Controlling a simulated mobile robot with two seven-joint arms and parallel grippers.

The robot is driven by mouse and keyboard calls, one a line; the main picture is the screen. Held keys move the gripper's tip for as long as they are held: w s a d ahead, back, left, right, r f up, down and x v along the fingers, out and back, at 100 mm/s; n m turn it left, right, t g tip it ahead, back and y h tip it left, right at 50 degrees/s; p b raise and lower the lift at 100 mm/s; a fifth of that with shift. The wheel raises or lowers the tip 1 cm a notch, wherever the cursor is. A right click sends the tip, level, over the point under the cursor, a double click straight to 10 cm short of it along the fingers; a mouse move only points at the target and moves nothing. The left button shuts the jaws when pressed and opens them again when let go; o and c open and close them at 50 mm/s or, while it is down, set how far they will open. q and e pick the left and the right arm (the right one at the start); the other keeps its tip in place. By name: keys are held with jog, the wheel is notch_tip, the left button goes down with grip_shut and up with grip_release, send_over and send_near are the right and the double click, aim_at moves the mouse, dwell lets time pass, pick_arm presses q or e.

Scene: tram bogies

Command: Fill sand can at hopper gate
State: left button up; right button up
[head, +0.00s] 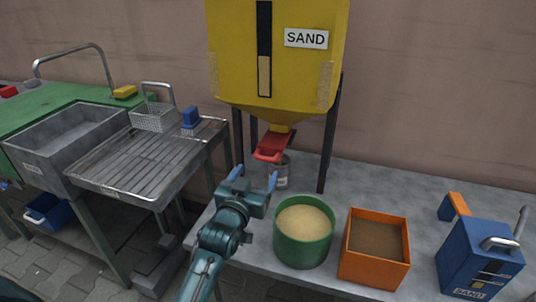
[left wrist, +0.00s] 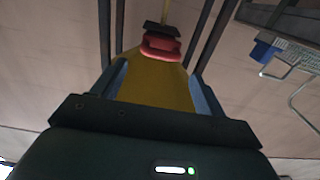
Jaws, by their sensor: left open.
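The yellow sand hopper (head: 232,80) stands at the back of the bench, with a SAND label and a dark level strip showing tan in its lower part. Its red gate (head: 270,147) hangs below the spout; the left wrist view also shows the red gate (left wrist: 160,47). A small greyish can (head: 281,172) stands under the gate, partly hidden. A blue box-like can (head: 478,262) marked SAND, with a grey handle, stands at the right. My left gripper (head: 254,178) is open and empty, in front of and below the gate. My right gripper is out of view.
A green tub (head: 304,248) of sand and an orange box (head: 372,271) of brown material stand right of my left arm. An orange-and-blue item (head: 454,207) lies behind the blue can. Dark hopper legs (head: 328,150) flank the gate. A sink with drainer (head: 150,160) is at left.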

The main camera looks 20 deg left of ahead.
aim_at(270, 151)
pick_arm(q)
jog(key=w+b, duration=0.1)
jog(key=w, duration=0.9)
jog(key=shift+d, duration=0.15)
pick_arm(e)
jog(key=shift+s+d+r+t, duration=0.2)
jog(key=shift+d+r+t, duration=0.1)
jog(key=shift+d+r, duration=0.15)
pick_arm(q)
jog(key=shift+s, duration=0.1)
jog(key=c, duration=1.1)
jog(key=shift+w+d+b, duration=0.1)
jog(key=shift+w+b, duration=0.35)
jog(key=shift+w, duration=0.75)
jog(key=shift+r, duration=0.1)
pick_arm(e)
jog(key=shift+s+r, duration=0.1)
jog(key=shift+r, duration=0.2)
